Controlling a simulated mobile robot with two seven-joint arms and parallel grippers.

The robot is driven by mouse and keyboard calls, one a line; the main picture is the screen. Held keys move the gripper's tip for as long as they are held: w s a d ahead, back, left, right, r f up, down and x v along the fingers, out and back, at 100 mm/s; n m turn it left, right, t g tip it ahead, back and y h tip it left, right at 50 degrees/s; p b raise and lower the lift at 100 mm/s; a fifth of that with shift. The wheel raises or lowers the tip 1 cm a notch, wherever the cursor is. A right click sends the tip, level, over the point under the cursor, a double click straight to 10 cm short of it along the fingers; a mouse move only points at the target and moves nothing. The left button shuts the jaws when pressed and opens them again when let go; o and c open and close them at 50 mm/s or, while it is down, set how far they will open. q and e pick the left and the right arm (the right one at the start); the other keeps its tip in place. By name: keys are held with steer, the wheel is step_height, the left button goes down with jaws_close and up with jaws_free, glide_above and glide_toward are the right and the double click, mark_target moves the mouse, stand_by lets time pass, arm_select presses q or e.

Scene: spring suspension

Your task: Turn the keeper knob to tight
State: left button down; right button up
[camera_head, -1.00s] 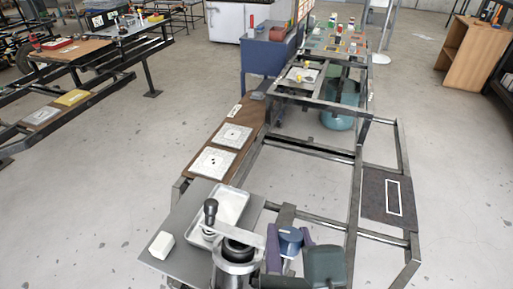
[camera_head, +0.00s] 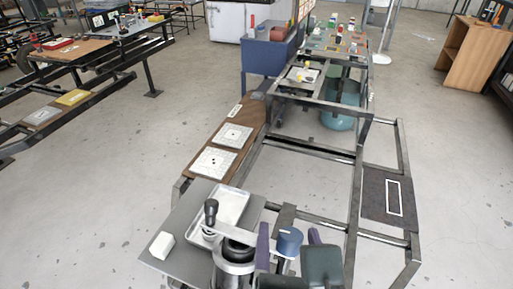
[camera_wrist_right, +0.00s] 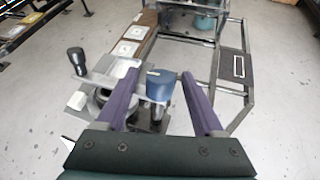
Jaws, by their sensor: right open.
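The keeper knob is a blue round knob (camera_head: 290,239) on the spring fixture (camera_head: 236,266) at the bottom of the head view. It also shows in the right wrist view (camera_wrist_right: 160,88), with a small pale mark on its top edge. My right gripper (camera_head: 288,234) is open, with one purple finger on each side of the knob. In the right wrist view, gaps show between the knob and both fingers of the gripper (camera_wrist_right: 159,78). The knob's lower part is partly hidden in the head view. My left gripper is not in view.
A black-knobbed lever (camera_head: 210,213) stands left of the blue knob. A metal tray (camera_head: 232,207) and a white block (camera_head: 162,245) lie on the grey plate (camera_head: 187,225). Steel frame rails (camera_head: 353,215) run to the right and behind.

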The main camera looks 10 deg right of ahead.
steer(key=v, duration=1)
